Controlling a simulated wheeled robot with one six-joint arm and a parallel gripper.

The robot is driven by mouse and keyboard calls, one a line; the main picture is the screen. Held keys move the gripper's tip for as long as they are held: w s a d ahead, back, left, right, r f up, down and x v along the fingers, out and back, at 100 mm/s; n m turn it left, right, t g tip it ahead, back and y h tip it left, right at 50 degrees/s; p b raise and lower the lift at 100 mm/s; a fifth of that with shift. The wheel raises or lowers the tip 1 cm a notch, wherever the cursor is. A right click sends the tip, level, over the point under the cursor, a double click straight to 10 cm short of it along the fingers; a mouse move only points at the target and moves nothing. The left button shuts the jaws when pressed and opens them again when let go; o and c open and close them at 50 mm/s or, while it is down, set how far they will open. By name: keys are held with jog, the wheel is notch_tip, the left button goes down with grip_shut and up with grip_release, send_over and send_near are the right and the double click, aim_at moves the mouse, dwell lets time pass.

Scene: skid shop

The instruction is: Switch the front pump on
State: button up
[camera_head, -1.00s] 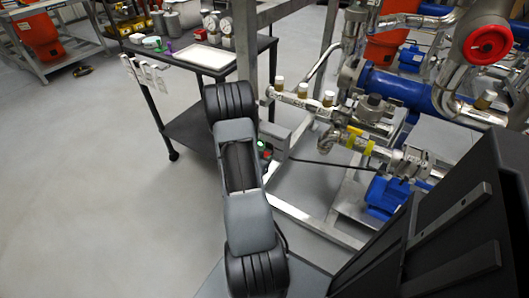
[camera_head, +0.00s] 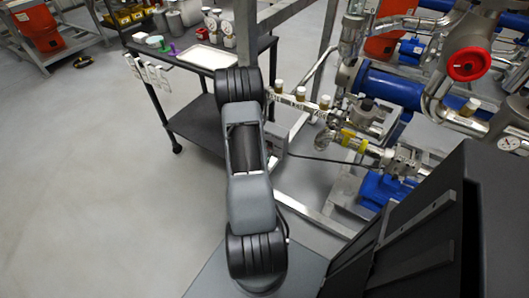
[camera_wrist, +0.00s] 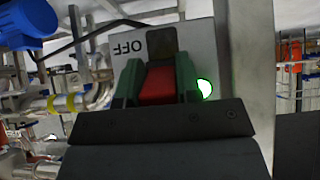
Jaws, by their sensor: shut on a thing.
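In the wrist view, my gripper (camera_wrist: 158,72) has its two green fingers closed on the sides of a red switch handle (camera_wrist: 158,86). The handle is on the face of a grey switch box (camera_wrist: 195,40). An upside-down OFF label (camera_wrist: 127,47) is on that face, beside a dark square (camera_wrist: 162,43). A lamp (camera_wrist: 205,88) right of the fingers glows white with a green rim. In the head view, my arm hides the gripper and most of the box. A blue pump motor (camera_head: 384,190) sits low behind the piping; which pump it is, I cannot tell.
A metal post (camera_wrist: 259,70) stands close beside the switch box. Steel piping with valves (camera_head: 345,140) and a large blue cylinder (camera_head: 395,88) lie to the right. A dark cart (camera_head: 205,128) with a white tray (camera_head: 208,57) stands at the left.

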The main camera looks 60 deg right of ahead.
jog(key=o, duration=0.9)
jog(key=shift+r, duration=0.1)
jog(key=shift+p+v, duration=1.9)
jog(key=shift+v, duration=4.95)
